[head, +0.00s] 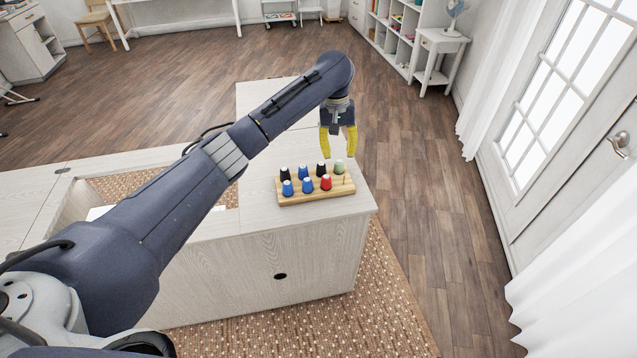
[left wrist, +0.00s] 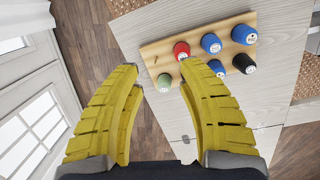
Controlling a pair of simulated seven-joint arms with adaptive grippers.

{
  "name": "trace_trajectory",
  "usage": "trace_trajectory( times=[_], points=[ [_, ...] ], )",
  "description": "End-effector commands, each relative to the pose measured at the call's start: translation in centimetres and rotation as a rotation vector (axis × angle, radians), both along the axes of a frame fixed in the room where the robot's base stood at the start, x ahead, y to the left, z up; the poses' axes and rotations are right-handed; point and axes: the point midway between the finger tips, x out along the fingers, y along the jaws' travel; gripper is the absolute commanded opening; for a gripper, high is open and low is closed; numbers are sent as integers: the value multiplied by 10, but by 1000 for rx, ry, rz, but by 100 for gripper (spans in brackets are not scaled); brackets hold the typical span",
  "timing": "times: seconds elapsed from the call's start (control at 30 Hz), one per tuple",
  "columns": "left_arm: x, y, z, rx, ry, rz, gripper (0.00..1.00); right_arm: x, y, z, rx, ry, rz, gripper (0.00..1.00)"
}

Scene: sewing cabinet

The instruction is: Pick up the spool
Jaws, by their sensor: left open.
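Several spools stand upright on a wooden rack on the cabinet top. The rack (head: 344,188) also shows in the left wrist view (left wrist: 151,57). A pale green spool (head: 339,167) is at the rack's back right; it shows in the left wrist view (left wrist: 164,82) between my finger tips. A red spool (head: 326,183) is at the front, and blue spools (head: 307,185) and a black spool (head: 285,173) are to its left. My left gripper (head: 338,152) is open and points down, just above and behind the green spool, with nothing between its yellow fingers. My right gripper is not in view.
The pale cabinet top (head: 252,206) is clear left of the rack and behind it. Its right edge is close beside the rack. A woven rug (head: 385,300) and wooden floor lie below. A door (head: 560,130) and curtains are at the right.

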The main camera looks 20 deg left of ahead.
Motion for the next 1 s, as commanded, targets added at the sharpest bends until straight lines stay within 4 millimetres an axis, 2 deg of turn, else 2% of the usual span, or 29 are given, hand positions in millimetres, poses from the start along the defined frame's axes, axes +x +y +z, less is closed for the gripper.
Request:
trace_trajectory(
  times=[0.03, 0.1, 0.23, 0.8, 1.0],
  points=[
    [2, 12, 10, 38, -22, 8, 38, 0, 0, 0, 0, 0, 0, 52],
    [4, 21, 17, 74, -40, 19, 38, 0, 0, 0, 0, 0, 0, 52],
    [4, 29, 16, 102, -53, 27, 38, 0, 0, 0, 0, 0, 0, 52],
    [4, 29, -77, 101, -51, 31, 38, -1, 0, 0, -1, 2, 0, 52],
    [5, 30, -94, 102, -53, 30, 38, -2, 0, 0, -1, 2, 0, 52]
  ],
)
